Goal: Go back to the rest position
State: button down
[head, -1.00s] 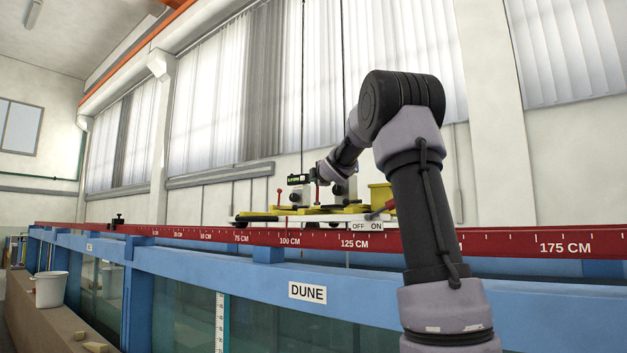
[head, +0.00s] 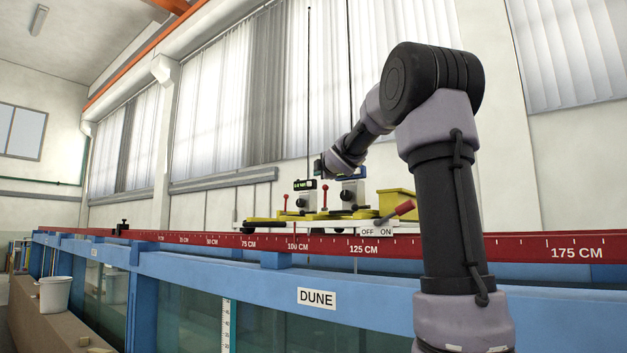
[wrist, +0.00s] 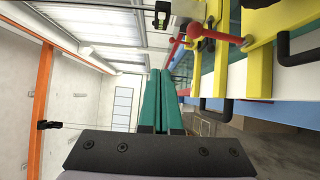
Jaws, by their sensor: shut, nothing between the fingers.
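My gripper (wrist: 159,100) shows in the wrist view with its two green fingers together and nothing between them. In the head view my arm rises at the right and bends over toward the carriage on the rail; the fingers cannot be made out there. The carriage (head: 262,224) is a white plate with yellow parts, red levers and small devices. In the wrist view a red-knobbed lever (wrist: 196,32) and yellow frame parts (wrist: 262,52) lie to the right of the fingers, apart from them.
A red rail (head: 210,239) with centimetre marks runs along the blue flume frame (head: 250,285), labelled DUNE. A lever with a red handle (head: 403,208) stands by an OFF/ON plate. A yellow box (head: 396,203) sits behind it. A white bucket (head: 54,294) stands on a ledge at left.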

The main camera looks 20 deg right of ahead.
jog(key=s+f+m+g+h, duration=0.1)
jog(key=s+f+m+g, duration=0.1)
jog(key=s+f+m, duration=0.55)
jog(key=s+f+m+g+h, duration=0.1)
jog(key=s+f+m+g, duration=0.3)
jog(key=s, duration=0.6)
jog(key=s+a+f+m+g+y, duration=0.2)
jog(key=s+a+f+m, duration=0.3)
jog(key=s+f, duration=0.4)
jog(key=s+a+f+m+g+y, duration=0.2)
jog(key=s+a+f+m, duration=0.3)
jog(key=s+f, duration=0.5)
jog(key=s+a+g, duration=0.1)
jog(key=s+a, duration=0.1)
jog(key=shift+s+y, duration=0.3)
jog(key=shift+d+m, duration=0.15)
jog(key=shift+m, duration=0.1)
